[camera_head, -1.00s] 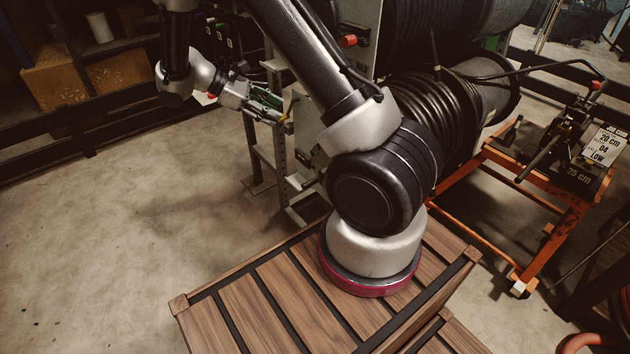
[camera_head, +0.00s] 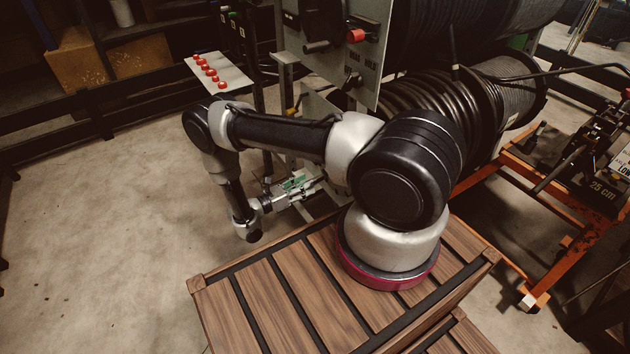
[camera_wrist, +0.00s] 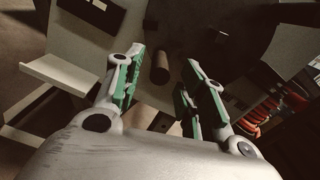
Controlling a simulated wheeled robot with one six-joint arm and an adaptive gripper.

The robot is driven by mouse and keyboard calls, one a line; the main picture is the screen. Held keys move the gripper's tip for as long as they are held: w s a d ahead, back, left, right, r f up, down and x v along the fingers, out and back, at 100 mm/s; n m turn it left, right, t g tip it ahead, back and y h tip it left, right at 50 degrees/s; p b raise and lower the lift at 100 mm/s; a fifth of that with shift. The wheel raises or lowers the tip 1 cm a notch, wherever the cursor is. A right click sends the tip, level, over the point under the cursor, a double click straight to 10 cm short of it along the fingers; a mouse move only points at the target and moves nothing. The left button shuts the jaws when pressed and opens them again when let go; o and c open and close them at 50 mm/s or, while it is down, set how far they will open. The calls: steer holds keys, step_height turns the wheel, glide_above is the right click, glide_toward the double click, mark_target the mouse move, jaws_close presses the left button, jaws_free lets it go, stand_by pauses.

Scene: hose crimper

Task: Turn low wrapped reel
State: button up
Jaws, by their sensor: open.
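The low reel (camera_head: 430,98), wound with black hose, sits in the rack under an upper reel. A grey, wrapped-looking reel (camera_head: 522,92) stands at its right end; I cannot tell for sure which one the task names. My gripper (camera_head: 312,183) is low at the rack's left side, left of the low reel and partly behind my arm. In the wrist view my gripper (camera_wrist: 163,60) is open, its green-padded fingers apart. A short dark cylinder, like a handle (camera_wrist: 160,68), shows between and beyond the fingertips. I cannot tell how far away it is.
A grey panel (camera_head: 365,65) with a red knob (camera_head: 356,36) stands above my gripper. A pale plate with several red buttons (camera_head: 222,74) is behind my arm. An orange cart (camera_head: 545,225) stands at right. The floor at left (camera_head: 90,240) is clear.

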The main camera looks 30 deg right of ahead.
mark_target(314, 179)
steer(key=shift+w+d, duration=0.1)
steer(key=shift+d, duration=2.15)
jaws_close()
